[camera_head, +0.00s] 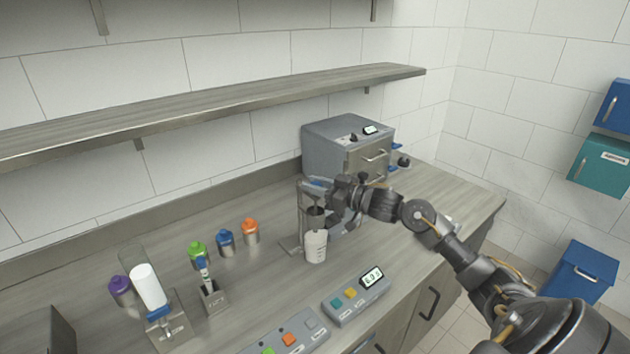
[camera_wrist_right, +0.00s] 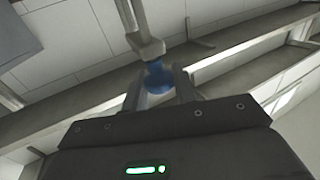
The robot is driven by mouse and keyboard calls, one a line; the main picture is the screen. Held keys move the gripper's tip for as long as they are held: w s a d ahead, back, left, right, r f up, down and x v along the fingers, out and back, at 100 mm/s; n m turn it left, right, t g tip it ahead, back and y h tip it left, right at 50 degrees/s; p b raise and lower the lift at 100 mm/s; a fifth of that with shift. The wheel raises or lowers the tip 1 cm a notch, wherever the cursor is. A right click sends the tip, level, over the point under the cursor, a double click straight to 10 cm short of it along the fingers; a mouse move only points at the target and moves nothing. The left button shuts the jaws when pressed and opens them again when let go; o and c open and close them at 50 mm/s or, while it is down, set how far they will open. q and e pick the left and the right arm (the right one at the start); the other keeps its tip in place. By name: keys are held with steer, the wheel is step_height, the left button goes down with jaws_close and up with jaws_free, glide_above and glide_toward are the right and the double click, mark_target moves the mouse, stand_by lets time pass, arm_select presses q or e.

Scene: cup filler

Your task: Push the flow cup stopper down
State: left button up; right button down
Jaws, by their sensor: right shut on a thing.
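The flow cup (camera_head: 315,216), dark grey, hangs in a metal stand (camera_head: 302,212) at the middle of the bench. A white beaker (camera_head: 314,247) stands directly below it. A blue stopper knob (camera_wrist_right: 158,80) shows between the fingers in the right wrist view, under a grey bracket. My right gripper (camera_head: 328,188) is at the top of the stand, above the cup, and is shut on the blue stopper; its fingers (camera_wrist_right: 160,88) lie on either side of it. The stopper's lower end and its seat in the cup are hidden. My left gripper is not in view.
A grey box (camera_head: 345,145) with a display stands behind. Purple, green, blue and orange capped containers (camera_head: 250,231) are at left, near a white cylinder on a stand (camera_head: 148,287). Button consoles (camera_head: 345,305) lie at the front. A shelf (camera_head: 220,105) runs above.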

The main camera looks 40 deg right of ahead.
steer(key=shift+f, duration=0.4)
steer(key=c, duration=1.1)
jaws_free()
steer(key=shift+s, duration=0.1)
steer(key=shift+s+d+f, duration=0.1)
steer(key=shift+s+d, duration=0.05)
steer(key=shift+s, duration=0.1)
steer(key=shift+b+v, duration=1.55)
steer(key=shift+v, duration=3.55)
steer(key=shift+w, duration=0.1)
